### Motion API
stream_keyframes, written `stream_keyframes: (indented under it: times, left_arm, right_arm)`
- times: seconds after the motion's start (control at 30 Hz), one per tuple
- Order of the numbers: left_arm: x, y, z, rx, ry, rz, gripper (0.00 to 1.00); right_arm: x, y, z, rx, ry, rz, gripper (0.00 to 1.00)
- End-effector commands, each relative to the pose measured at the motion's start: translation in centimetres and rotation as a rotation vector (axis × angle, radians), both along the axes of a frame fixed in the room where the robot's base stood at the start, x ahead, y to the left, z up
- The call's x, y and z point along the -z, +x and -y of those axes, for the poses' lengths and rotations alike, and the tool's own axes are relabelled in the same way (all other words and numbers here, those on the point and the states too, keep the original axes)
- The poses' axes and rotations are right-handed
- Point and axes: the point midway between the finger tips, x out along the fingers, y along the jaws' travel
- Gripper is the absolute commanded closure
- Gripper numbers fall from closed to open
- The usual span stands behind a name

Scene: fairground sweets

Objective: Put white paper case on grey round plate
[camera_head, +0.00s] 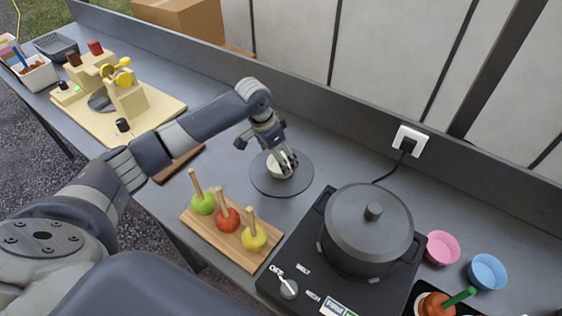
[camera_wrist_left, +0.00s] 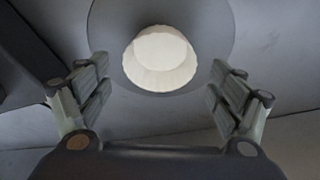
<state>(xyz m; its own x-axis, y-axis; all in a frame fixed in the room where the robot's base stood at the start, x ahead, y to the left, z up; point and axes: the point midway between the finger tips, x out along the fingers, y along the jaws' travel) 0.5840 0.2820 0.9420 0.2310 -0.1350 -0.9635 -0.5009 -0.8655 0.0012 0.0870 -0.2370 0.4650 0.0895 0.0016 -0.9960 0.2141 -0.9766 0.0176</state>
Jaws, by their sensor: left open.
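The white paper case (camera_head: 277,170) sits on the grey round plate (camera_head: 263,186), near its middle. In the left wrist view the white paper case (camera_wrist_left: 160,60) stands upright on the grey round plate (camera_wrist_left: 215,50), with bare plate around it. My right gripper is not in view.
A wooden board (camera_head: 201,227) with apples on sticks lies in front of the plate. A dark pot (camera_head: 366,240) stands on a black hotplate to the right. Pink (camera_head: 443,247) and blue (camera_head: 487,271) paper cases are farther right. A wall runs behind the counter.

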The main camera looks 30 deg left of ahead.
Motion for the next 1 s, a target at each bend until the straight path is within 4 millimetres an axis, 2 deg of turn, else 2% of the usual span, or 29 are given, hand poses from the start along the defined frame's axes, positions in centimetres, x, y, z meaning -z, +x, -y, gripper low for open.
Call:
stream_keyframes:
  times: [0.2, 0.4, 0.6, 1.0]
  left_arm:
    - [-4.5, -1.0, -0.7, 0.001, 0.001, 0.005, 0.14]
    - [-7.0, -1.6, -1.0, 0.000, 0.000, 0.002, 0.14]
    - [-7.7, -1.8, -1.0, 0.000, -0.001, 0.001, 0.14]
    - [-7.7, -1.8, -1.0, 0.001, -0.001, 0.001, 0.14]
  right_arm:
    - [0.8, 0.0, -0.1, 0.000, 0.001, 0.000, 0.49]
    - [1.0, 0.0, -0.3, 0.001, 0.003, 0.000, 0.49]
    - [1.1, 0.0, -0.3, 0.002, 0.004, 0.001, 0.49]
    - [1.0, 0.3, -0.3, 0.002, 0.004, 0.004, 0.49]
